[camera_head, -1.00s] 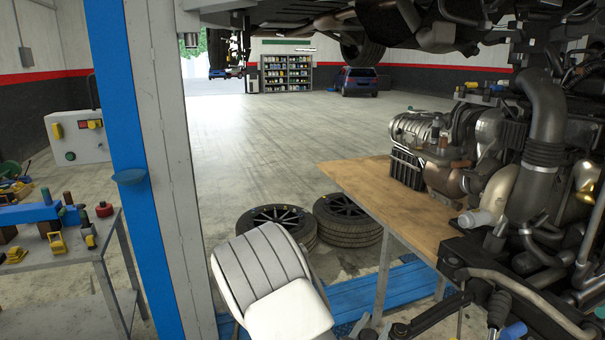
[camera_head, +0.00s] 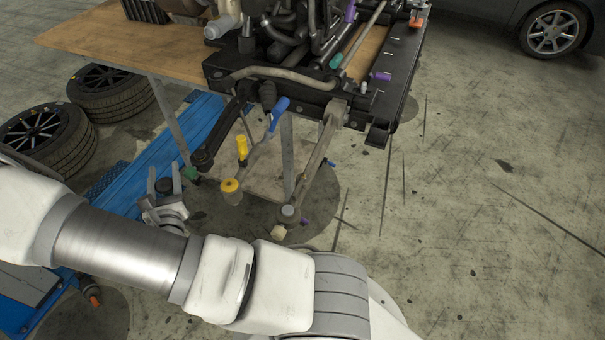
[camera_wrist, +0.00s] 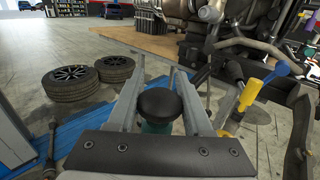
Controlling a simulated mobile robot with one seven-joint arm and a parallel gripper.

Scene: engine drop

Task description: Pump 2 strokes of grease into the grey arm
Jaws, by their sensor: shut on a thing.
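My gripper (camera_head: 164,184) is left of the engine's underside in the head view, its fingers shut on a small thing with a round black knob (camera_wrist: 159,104). In the wrist view a teal body (camera_wrist: 155,127) shows under the knob; the rest is hidden. The grey arm (camera_head: 324,148) hangs down from the right of the engine frame, ending in a round joint (camera_head: 288,212) with a pale tip. A black arm (camera_head: 225,125) hangs to its left, near my gripper in the picture. A gap separates my gripper from the grey arm.
The engine frame (camera_head: 300,86) rests on a wooden-topped table (camera_head: 130,45). Blue (camera_head: 280,107) and yellow (camera_head: 242,147) parts show between the arms, with a yellow-topped cylinder (camera_head: 229,187) below. Tyres (camera_head: 108,92) and a blue lift base (camera_head: 135,180) are left. Floor at right is clear.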

